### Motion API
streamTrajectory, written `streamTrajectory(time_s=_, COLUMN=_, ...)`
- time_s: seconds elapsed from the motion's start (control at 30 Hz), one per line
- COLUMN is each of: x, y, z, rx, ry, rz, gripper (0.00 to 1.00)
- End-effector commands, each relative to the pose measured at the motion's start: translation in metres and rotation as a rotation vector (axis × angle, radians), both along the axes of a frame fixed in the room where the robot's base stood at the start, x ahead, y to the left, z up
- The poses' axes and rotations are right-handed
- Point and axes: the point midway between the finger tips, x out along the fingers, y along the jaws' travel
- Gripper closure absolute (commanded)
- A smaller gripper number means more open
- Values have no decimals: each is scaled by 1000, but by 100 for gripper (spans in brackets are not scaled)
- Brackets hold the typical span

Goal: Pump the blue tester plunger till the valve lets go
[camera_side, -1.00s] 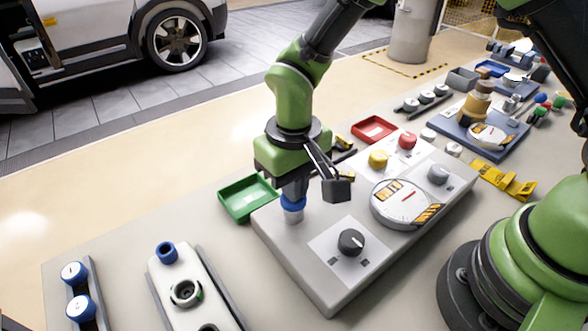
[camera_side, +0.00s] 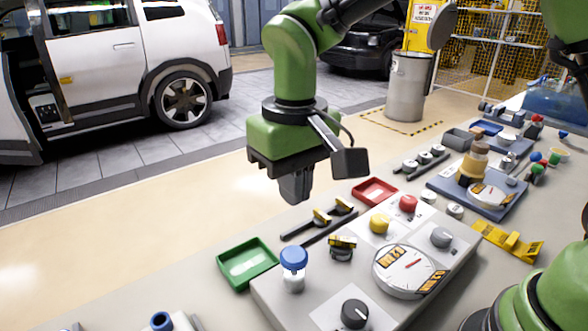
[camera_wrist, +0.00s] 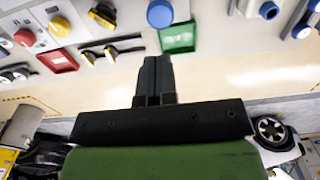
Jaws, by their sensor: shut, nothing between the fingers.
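The blue tester plunger (camera_side: 293,258) stands upright on its pale stem at the left end of the grey tester box (camera_side: 268,297). Its round blue cap also shows in the wrist view (camera_wrist: 160,14). My gripper (camera_side: 295,198) is shut and empty, above and behind the plunger, clear of it. In the wrist view the closed fingers (camera_wrist: 155,62) point toward the cap with a gap between. The round white gauge (camera_side: 410,270) has a red needle. A small yellow-and-black part (camera_side: 342,246) sits near the box's back edge; I cannot tell whether it is the valve.
A green tray (camera_side: 247,262) and a red tray (camera_side: 374,191) lie behind the box. Dark tools with yellow parts (camera_side: 320,219) lie between them. The box carries a yellow button (camera_side: 379,223), a red button (camera_side: 408,203), a black knob (camera_side: 355,313) and a grey knob (camera_side: 441,237).

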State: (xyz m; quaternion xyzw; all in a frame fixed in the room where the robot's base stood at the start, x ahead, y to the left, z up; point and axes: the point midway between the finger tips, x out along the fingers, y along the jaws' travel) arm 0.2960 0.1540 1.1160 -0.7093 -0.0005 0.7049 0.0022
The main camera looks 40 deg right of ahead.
Motion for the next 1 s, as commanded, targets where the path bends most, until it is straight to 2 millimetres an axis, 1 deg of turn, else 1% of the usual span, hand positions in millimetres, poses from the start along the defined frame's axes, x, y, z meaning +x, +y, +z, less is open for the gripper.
streamTrajectory(time_s=0.03, x=1, y=0, z=7, rx=2, ry=-4, rz=1, gripper=100)
streamTrajectory(time_s=0.1, x=1, y=0, z=14, rx=1, ry=-3, rz=1, gripper=100)
streamTrajectory(time_s=0.23, x=0, y=0, z=20, rx=1, ry=-1, rz=1, gripper=100)
streamTrajectory(time_s=1.0, x=0, y=0, z=21, rx=0, ry=0, rz=1, gripper=100)
